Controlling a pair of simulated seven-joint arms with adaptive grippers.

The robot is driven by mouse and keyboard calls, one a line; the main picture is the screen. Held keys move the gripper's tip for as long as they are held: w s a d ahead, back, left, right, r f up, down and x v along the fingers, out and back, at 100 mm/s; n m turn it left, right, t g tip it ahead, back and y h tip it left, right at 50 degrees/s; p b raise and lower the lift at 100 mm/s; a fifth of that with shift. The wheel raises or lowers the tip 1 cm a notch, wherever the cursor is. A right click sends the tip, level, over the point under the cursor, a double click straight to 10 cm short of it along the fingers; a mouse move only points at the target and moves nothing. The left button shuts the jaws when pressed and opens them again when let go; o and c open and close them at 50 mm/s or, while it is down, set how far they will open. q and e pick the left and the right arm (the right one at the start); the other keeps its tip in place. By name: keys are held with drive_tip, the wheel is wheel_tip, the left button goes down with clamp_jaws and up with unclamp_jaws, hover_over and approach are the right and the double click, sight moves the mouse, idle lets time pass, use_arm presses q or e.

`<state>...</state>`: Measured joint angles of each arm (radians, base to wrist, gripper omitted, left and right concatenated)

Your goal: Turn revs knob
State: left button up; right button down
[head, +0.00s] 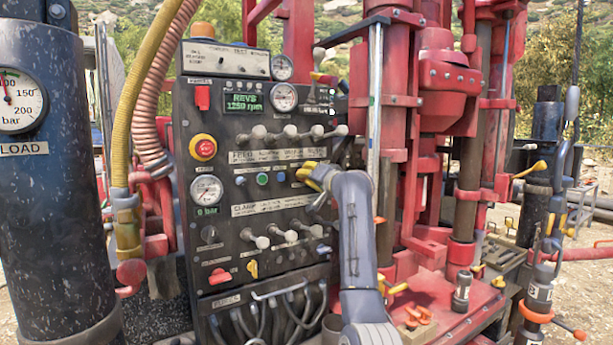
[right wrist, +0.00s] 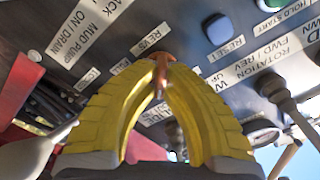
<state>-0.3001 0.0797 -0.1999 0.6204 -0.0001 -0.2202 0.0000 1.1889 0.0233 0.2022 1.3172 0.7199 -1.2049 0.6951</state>
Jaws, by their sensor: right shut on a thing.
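The black control panel (head: 180,120) stands in the middle of the head view. Its green display (head: 245,103) reads REVS 1250 rpm. My right gripper (head: 308,174) is at the panel's right side, and its yellow fingers cover what they hold in the head view. In the right wrist view the fingers of my right gripper (right wrist: 161,62) meet around a small orange-brown revs knob (right wrist: 161,80), beside a label (right wrist: 150,38) reading REVS. The knob's pointer direction is hard to tell. My left gripper is not in view.
Rows of grey levers stand above (head: 290,131) and below (head: 284,236) my gripper. A red button on yellow (head: 203,147) and a gauge (head: 206,190) are on the panel's left. A red drill rig (head: 440,110) rises close on the right.

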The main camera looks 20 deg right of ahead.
drive_tip(key=c, duration=1.5)
unclamp_jaws()
drive_tip(key=v, duration=1.2)
drive_tip(key=shift+f, duration=0.1)
